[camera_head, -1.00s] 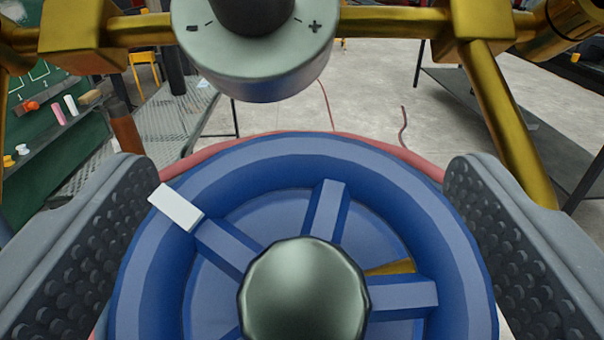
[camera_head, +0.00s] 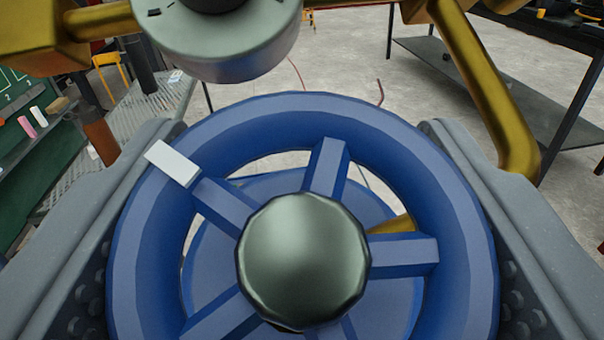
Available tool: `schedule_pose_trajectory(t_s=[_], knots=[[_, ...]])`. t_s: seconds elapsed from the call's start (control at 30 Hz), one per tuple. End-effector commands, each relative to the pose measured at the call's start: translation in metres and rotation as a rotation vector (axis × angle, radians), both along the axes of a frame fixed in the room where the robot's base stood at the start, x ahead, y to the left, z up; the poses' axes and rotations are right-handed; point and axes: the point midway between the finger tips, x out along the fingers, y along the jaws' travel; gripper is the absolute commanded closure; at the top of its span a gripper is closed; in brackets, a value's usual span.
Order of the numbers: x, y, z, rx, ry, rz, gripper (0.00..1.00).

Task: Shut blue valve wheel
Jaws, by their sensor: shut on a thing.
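The blue valve wheel (camera_head: 300,112) fills the lower middle of the view, with several spokes and a round metal hub (camera_head: 303,262) at its centre. A white marker (camera_head: 172,163) sits on its rim at the upper left. My gripper (camera_head: 304,225) is shut on the wheel, with one grey studded finger at the left of the rim and the other at the right. Behind the wheel is a blue disc and a bit of brass pipe. The lower edge of the wheel is cut off.
A grey round knob (camera_head: 215,35) with a minus mark hangs just above the wheel. Golden pipes (camera_head: 490,90) run along the top and down the right. A dark table (camera_head: 500,70) stands at back right, a green board (camera_head: 30,160) at left. Open floor lies behind.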

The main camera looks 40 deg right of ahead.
Motion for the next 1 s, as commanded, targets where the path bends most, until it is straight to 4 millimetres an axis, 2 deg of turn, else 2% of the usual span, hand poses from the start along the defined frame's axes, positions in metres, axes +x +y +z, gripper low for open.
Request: schedule_pose_trajectory(t_s=[0.03,0.27,1.0], knots=[[0.001,0.0017,0.0049,0.013,-0.002,-0.022,0.62],[0.0,0.0007,0.0066,0.069,-0.045,-0.153,0.62],[-0.0056,-0.003,0.0024,0.257,-0.179,-0.587,0.62]])
